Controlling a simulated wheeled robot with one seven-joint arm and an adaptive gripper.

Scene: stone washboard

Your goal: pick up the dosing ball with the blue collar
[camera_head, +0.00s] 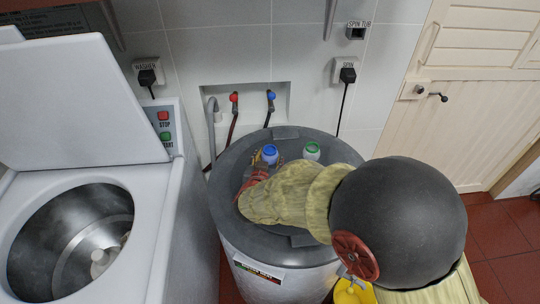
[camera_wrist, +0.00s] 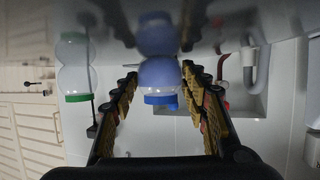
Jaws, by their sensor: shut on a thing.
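The dosing ball with the blue collar (camera_head: 270,153) is at the back of the dark round lid (camera_head: 232,163) of the spin tub. In the wrist view, which looks upside down, the pale blue ball (camera_wrist: 158,76) is between my fingers with its blue collar outward. Its base meets its reflection, so it is at or very near the lid. My gripper (camera_wrist: 159,80) is shut on it, one finger on each side. In the head view my arm and gripper partly cover the lid and the ball's lower part. The fingertip contact is not clear.
A similar ball with a green collar (camera_head: 312,151) stands on the lid just right of the blue one; it also shows in the wrist view (camera_wrist: 77,72). A wall recess with red and blue taps (camera_head: 271,97) is behind. An open washer (camera_head: 160,215) stands at left.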

